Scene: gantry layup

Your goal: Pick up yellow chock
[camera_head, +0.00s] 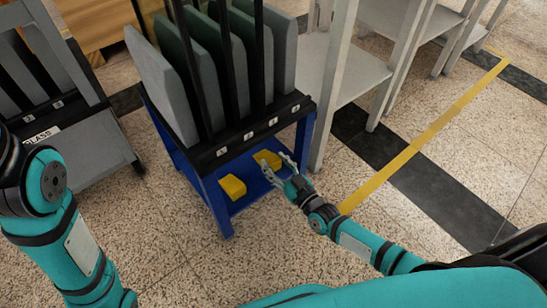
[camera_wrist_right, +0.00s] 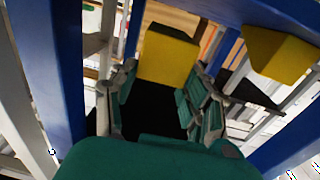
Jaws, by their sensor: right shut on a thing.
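Two yellow chocks show on the lower blue shelf of the rack in the head view. My right gripper (camera_head: 275,163) reaches in from the right and is shut on the right-hand yellow chock (camera_head: 267,158). In the right wrist view this chock (camera_wrist_right: 168,56) sits between the fingertips of the right gripper (camera_wrist_right: 163,80). I cannot tell whether it touches the shelf. The other yellow chock (camera_head: 232,187) lies nearer and to the left; a second chock (camera_wrist_right: 282,54) shows at upper right in the wrist view. My left arm is at the left edge, its gripper out of frame.
The blue rack (camera_head: 226,230) holds several grey panels (camera_head: 160,85) upright between black posts above the shelf. Its legs and top frame are close around my right gripper. A grey table (camera_head: 345,75) stands right behind it. Speckled floor with a yellow line (camera_head: 430,130) is free at right.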

